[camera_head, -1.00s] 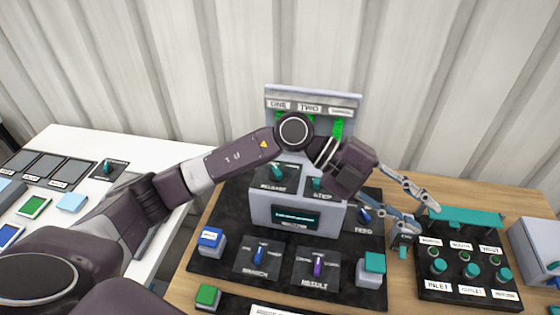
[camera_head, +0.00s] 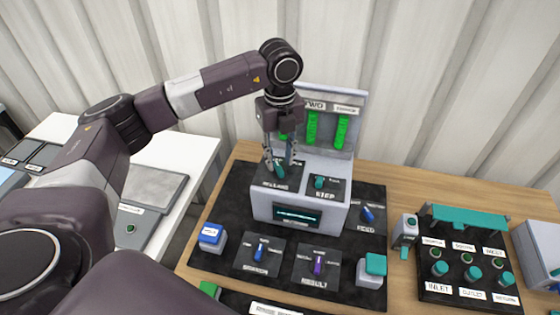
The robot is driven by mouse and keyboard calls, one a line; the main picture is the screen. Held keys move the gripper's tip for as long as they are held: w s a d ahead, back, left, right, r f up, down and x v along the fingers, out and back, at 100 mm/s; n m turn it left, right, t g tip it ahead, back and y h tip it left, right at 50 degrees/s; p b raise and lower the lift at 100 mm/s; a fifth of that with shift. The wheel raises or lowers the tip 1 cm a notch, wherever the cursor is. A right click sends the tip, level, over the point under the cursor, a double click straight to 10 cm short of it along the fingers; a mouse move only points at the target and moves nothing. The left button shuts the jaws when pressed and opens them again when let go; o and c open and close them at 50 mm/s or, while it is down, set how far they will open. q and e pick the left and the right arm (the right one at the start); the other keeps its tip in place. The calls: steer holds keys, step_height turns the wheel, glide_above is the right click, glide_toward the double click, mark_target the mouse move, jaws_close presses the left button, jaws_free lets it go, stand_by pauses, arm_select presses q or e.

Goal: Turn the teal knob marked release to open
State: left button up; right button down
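The teal release knob (camera_head: 279,170) sits on the left of the grey console's (camera_head: 262,208) sloped top, above a label that is too small to read clearly now. My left gripper (camera_head: 280,162) points down over this knob. Its two fingers stand apart, one on each side of the knob. I cannot tell whether they touch it. A second teal knob (camera_head: 319,181), marked step, is to its right on the same console. My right gripper is not in view.
Behind the console stands a grey panel (camera_head: 348,97) with several green tubes. Blue knob (camera_head: 258,253) and purple knob (camera_head: 318,263) lie in front. A blue block (camera_head: 211,236) and teal block (camera_head: 371,269) flank them. A black manifold (camera_head: 440,291) with teal knobs is at right.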

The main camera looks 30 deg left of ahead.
mark_target(280, 168)
arm_select(q)
steer(key=shift+f+p, duration=0.35)
steer(key=shift+f, duration=1.25)
steer(key=shift+c, duration=0.5)
jaws_close()
